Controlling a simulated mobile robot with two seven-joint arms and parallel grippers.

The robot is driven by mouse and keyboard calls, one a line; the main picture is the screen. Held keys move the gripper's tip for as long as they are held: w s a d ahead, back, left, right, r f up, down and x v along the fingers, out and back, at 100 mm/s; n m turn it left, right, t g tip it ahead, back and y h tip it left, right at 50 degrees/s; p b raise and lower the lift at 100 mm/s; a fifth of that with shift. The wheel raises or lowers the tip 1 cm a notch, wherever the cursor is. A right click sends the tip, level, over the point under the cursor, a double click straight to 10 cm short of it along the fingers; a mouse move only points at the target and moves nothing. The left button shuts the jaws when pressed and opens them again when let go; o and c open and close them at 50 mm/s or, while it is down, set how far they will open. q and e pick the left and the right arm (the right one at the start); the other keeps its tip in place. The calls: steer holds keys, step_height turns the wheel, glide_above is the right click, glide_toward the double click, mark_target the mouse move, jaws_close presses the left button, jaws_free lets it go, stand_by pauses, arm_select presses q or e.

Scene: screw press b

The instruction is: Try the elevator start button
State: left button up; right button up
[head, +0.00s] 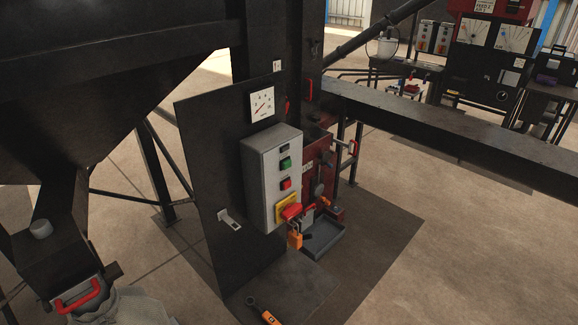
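A grey control box (265,180) is mounted on a dark upright panel (205,165) in the middle of the head view. A green button (285,163) sits on its front face, below a small dark label or window (284,148). A red button (286,184) is under the green one. Lower down is a red rotary handle (291,211) on a yellow plate (281,204). A grey hasp-like piece (307,214) and an orange padlock (295,238) hang at the handle. I cannot read the labels. Neither of my grippers is in view.
A dial gauge (262,104) is above the box, and a small bracket (230,219) projects from the panel. A grey tray (323,240) and an orange-handled tool (264,312) lie below. A dark beam (450,125) crosses right. The floor (460,250) at right is clear.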

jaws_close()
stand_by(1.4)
